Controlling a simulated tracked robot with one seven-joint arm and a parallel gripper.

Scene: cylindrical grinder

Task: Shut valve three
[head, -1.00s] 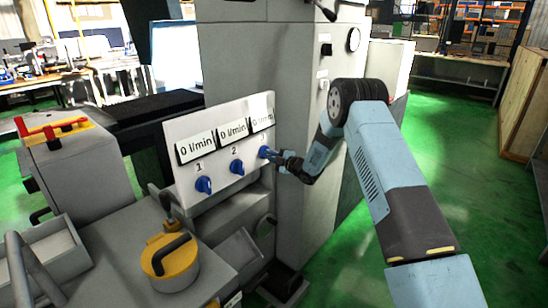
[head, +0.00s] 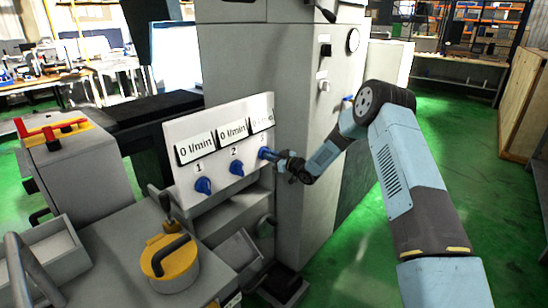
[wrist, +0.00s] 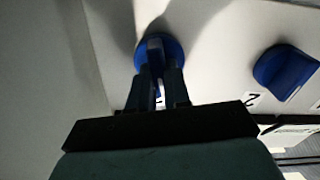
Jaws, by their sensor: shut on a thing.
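A white panel (head: 218,182) carries blue valve knobs in a row, numbered from the left. Valve three (head: 264,153) is the rightmost knob, under a display partly hidden by glare. Valve one (head: 203,186) and valve two (head: 236,168) stand to its left, each under a display reading 0 l/min. My gripper (head: 273,155) is at valve three, and its jaws are shut on the knob. In the wrist view the fingers (wrist: 160,80) close around the handle of valve three (wrist: 178,50). Valve two (wrist: 285,70) shows to the right there.
A grey machine cabinet (head: 305,130) stands right behind the panel. A yellow round part with a black handle (head: 170,265) is on the grey surface in front. A red and yellow fixture (head: 55,130) is at the left. Green floor is free at the right.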

